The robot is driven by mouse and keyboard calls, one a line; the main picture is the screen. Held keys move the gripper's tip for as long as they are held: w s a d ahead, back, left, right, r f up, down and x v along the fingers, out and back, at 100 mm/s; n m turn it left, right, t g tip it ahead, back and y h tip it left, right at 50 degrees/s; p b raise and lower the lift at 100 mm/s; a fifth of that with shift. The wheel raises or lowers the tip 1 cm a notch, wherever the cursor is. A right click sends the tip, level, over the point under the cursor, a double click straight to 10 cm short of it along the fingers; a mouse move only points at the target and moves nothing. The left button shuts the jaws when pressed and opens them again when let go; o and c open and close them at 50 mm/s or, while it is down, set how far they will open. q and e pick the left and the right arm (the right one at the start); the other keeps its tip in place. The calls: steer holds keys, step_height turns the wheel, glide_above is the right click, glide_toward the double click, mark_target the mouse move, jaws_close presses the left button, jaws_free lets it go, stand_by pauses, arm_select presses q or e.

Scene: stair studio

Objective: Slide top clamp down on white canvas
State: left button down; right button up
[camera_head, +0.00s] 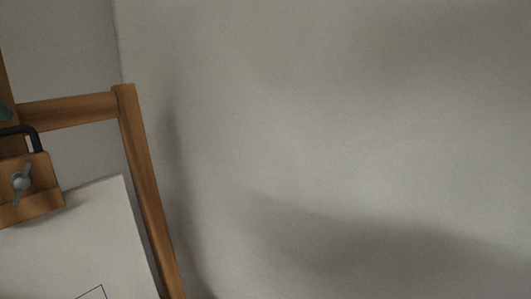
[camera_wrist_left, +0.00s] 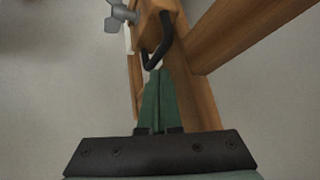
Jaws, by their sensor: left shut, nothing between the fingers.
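The top clamp (camera_head: 38,170) is a wooden block with a grey wing nut and a black bent handle (camera_head: 38,139), at the left edge of the head view. Its lower edge is at the top edge of the white canvas (camera_head: 95,235), which carries a thin black outline. My left gripper (camera_wrist_left: 158,75) shows green fingers shut together with nothing between them. Their tips are by the black handle (camera_wrist_left: 161,52) in the left wrist view; I cannot tell whether they touch. A bit of green finger (camera_head: 5,113) shows just above the handle in the head view. My right gripper is out of view.
The wooden easel frame has a crossbar (camera_head: 75,109) behind the clamp and a slanted side post (camera_head: 146,190) right of the canvas. A plain grey-white wall or backdrop (camera_head: 350,120) fills the right, with no objects before it.

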arm_select(q)
steer(key=shift+r+p, duration=0.65)
steer(key=shift+r, duration=2)
